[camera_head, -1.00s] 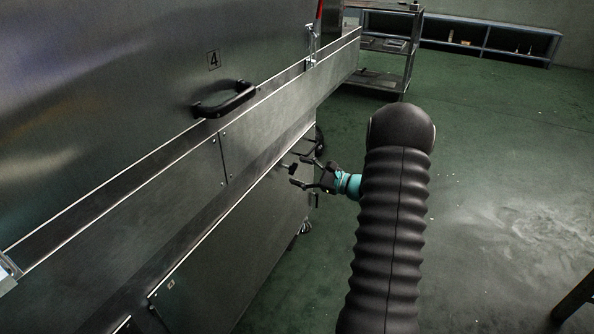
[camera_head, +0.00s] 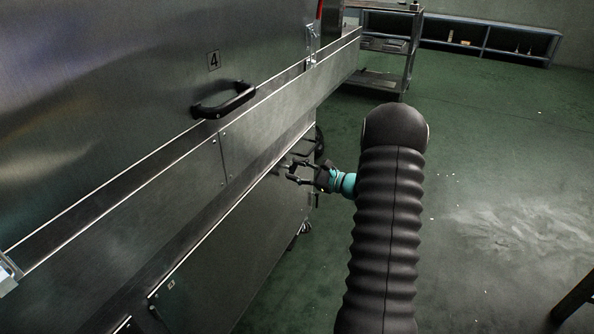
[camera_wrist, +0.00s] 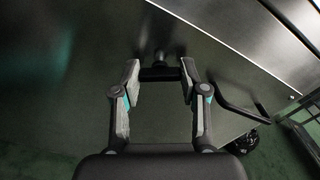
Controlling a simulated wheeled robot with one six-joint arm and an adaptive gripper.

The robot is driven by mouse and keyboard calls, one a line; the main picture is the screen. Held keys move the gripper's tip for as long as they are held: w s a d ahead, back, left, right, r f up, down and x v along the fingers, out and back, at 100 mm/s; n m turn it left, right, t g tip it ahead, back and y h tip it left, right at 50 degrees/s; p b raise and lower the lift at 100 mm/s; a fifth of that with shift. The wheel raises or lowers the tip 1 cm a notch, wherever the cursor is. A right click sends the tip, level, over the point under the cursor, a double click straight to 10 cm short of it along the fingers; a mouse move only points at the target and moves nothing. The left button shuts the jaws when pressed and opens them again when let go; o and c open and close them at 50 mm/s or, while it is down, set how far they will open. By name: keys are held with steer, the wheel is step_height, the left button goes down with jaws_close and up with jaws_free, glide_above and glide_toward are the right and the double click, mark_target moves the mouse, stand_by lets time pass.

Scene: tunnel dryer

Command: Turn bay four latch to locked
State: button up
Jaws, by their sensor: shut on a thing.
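The bay four latch is a small black T-shaped handle on the lower metal panel, below the door marked 4 (camera_head: 213,60). In the wrist view the latch (camera_wrist: 160,73) sits between my fingertips, its crossbar running across the picture from finger to finger. My gripper (camera_head: 291,170) is at the lower panel in the head view, with its fingers around the latch. It also shows in the wrist view (camera_wrist: 160,80), shut on the crossbar. In the head view the fingers largely hide the latch, and I cannot read its locked or unlocked marks.
A black door handle (camera_head: 226,101) and a projecting metal ledge (camera_head: 255,125) are above my gripper. A black curved bar (camera_wrist: 237,107) is to the right in the wrist view. A metal trolley (camera_head: 385,60) stands behind. Green floor (camera_head: 480,150) is open on the right.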

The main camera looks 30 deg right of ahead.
steer(key=shift+m+p, duration=1.85)
steer(key=shift+m, duration=1.05)
steer(key=o, duration=1.1)
steer(key=shift+o, duration=0.2)
